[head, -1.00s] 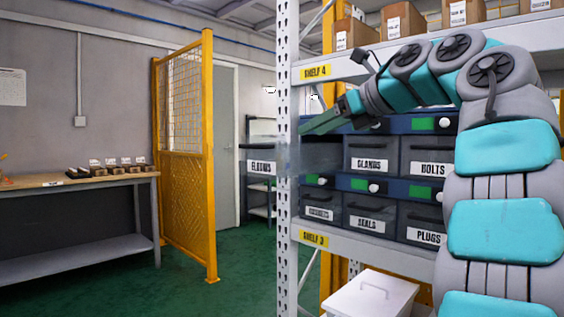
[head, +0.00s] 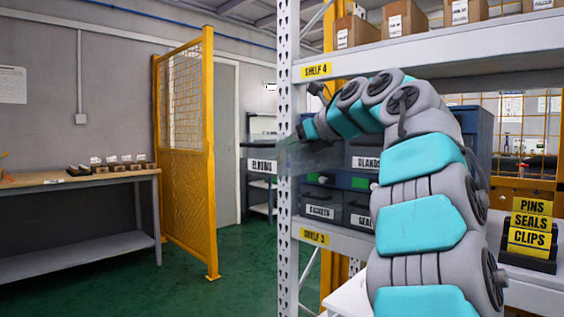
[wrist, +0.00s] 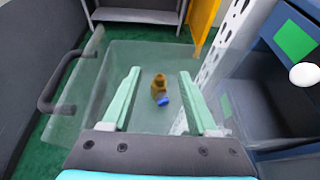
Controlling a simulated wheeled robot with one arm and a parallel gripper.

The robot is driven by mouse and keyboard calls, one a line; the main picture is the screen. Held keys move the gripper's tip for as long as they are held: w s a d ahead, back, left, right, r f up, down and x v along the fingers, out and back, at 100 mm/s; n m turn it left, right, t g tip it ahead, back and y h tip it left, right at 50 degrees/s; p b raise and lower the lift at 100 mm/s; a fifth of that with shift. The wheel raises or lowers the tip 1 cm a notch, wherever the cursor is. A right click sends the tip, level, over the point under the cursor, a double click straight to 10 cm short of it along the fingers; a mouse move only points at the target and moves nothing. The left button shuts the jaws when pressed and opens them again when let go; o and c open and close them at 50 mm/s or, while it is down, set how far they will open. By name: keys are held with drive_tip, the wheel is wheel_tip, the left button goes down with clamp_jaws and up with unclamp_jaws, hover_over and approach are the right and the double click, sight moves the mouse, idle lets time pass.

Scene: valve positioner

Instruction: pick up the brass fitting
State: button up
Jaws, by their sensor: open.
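A small brass fitting (wrist: 159,83) with a blue end (wrist: 162,100) lies in a pulled-out, see-through drawer (wrist: 78,110) in the wrist view. My gripper (wrist: 160,73) is open, with its two pale green fingers apart on either side of the fitting in the picture. Nothing is between the fingers that I can tell is touched; the height gap to the fitting is unclear. The fitting cannot be made out there.
The white perforated rack post (head: 286,200) stands beside the drawer; it also shows in the wrist view (wrist: 225,50). The drawer has a dark handle (wrist: 60,80) at left. A yellow mesh gate (head: 190,170) stands farther left.

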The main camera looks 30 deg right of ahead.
drive_tip(key=shift+w+a+f, duration=0.1)
drive_tip(key=shift+w+f, duration=0.1)
drive_tip(key=shift+w, duration=0.15)
clamp_jaws()
idle(0.4)
